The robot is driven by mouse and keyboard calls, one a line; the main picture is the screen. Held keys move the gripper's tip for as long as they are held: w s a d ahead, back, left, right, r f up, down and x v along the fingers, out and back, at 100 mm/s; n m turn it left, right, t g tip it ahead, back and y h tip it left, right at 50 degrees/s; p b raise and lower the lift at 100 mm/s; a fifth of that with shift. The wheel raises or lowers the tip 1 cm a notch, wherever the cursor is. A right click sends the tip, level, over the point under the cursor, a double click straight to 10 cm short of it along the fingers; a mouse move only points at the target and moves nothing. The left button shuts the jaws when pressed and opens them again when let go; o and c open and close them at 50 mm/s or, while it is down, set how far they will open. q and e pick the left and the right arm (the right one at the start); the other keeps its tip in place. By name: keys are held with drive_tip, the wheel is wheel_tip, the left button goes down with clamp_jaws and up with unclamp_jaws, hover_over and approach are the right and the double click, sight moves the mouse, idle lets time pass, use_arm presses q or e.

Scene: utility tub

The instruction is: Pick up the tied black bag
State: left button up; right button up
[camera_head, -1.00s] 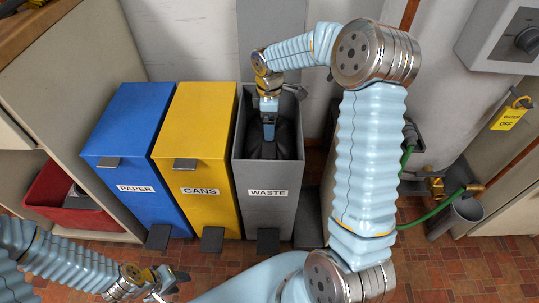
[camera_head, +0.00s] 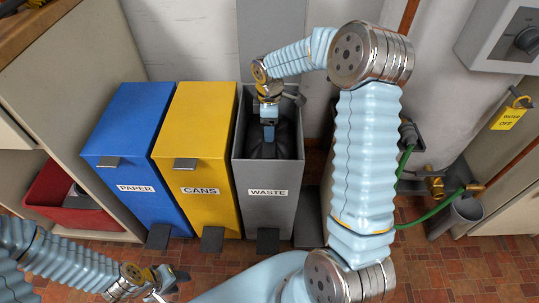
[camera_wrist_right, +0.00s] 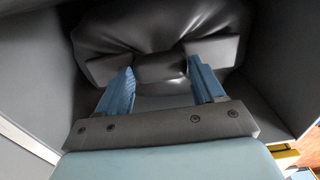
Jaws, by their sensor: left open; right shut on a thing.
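The tied black bag (camera_head: 285,139) sits inside the open grey WASTE bin (camera_head: 268,213). Its shiny body (camera_wrist_right: 165,25) fills the top of the right wrist view, with the tied neck and two flat ends spreading to either side. My right gripper (camera_head: 268,135) reaches down into the bin from above. In the right wrist view its two blue fingers (camera_wrist_right: 162,78) stand on either side of the bag's knot and are shut on it. My left gripper (camera_head: 168,284) is open and empty, low over the floor at the bottom left. The bag's lower part is hidden in the bin.
The yellow CANS bin (camera_head: 198,140) and blue PAPER bin (camera_head: 132,130) stand closed to the left of the grey bin. The bin walls surround the bag closely.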

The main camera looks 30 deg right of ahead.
clamp_jaws()
drive_tip(key=shift+r, duration=0.1)
